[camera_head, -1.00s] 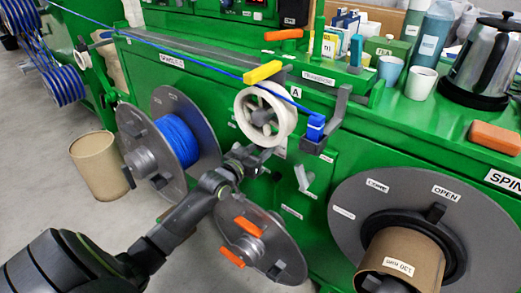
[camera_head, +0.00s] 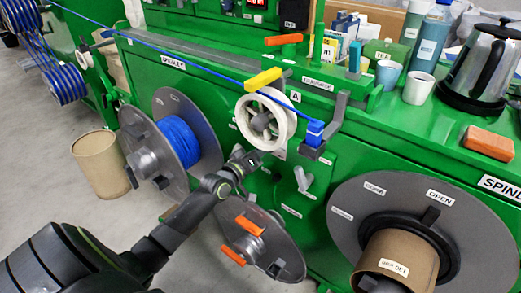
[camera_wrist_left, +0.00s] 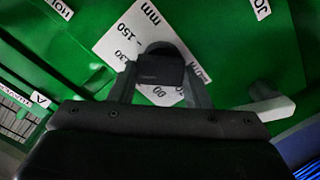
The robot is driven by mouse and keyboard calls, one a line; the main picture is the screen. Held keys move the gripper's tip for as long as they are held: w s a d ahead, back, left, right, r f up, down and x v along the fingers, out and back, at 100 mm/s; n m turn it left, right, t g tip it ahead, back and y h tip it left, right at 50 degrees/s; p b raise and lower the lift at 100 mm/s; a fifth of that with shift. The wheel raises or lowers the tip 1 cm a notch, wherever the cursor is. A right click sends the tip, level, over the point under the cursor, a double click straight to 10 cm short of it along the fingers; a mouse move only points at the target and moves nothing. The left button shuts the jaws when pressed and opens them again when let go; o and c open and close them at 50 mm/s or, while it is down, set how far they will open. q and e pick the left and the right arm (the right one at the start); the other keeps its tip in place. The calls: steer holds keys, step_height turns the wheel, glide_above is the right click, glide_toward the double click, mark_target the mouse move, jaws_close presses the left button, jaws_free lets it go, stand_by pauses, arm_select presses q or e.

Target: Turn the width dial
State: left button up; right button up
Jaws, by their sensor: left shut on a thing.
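The width dial's dark knob (camera_wrist_left: 160,66) shows in the left wrist view, in front of a white scale plate (camera_wrist_left: 128,38) with mm and numbers such as 150 and 130. My left gripper (camera_wrist_left: 161,88) is shut on the knob, one finger on each side. The gripper covers part of the scale, so the setting cannot be read. In the head view my left gripper (camera_head: 243,160) is at the green machine's front, below the white pulley wheel (camera_head: 265,120). The dial itself is hidden there. My right gripper is not in view.
A grey reel with orange handles (camera_head: 249,225) is just below my left wrist. A blue-cable spool (camera_head: 178,145) is left, a large grey disc (camera_head: 345,215) right. A kettle (camera_head: 484,65) stands on top.

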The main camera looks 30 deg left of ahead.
arm_select(q)
steer(key=shift+n, duration=0.5)
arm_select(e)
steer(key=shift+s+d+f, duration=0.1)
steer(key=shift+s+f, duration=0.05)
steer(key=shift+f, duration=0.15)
arm_select(q)
steer(key=o, duration=1)
steer(key=shift+s, duration=0.15)
